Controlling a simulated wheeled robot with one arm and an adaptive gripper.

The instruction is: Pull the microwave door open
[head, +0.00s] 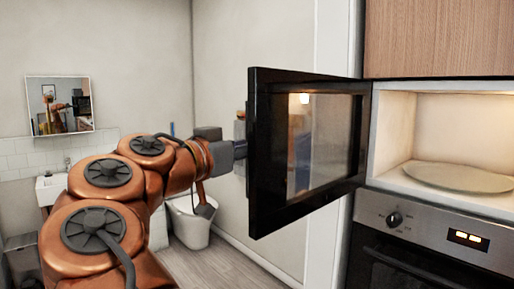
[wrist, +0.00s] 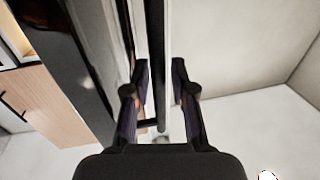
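The microwave door (head: 258,150) stands wide open in the head view, swung out to the left from its hinge side by the lit cavity (head: 470,130). Its dark window (head: 325,140) faces the camera side. My gripper is at the door's outer face in the head view, its fingers hidden behind the door. In the wrist view, my gripper (wrist: 161,80) has its two fingers apart.
A glass plate (head: 458,177) lies inside the microwave. An oven with a knob (head: 394,219) and lit display is below, and a wooden cabinet (head: 440,38) above. A toilet (head: 192,222) and a sink (head: 50,188) stand behind my arm. Floor shows left of the door.

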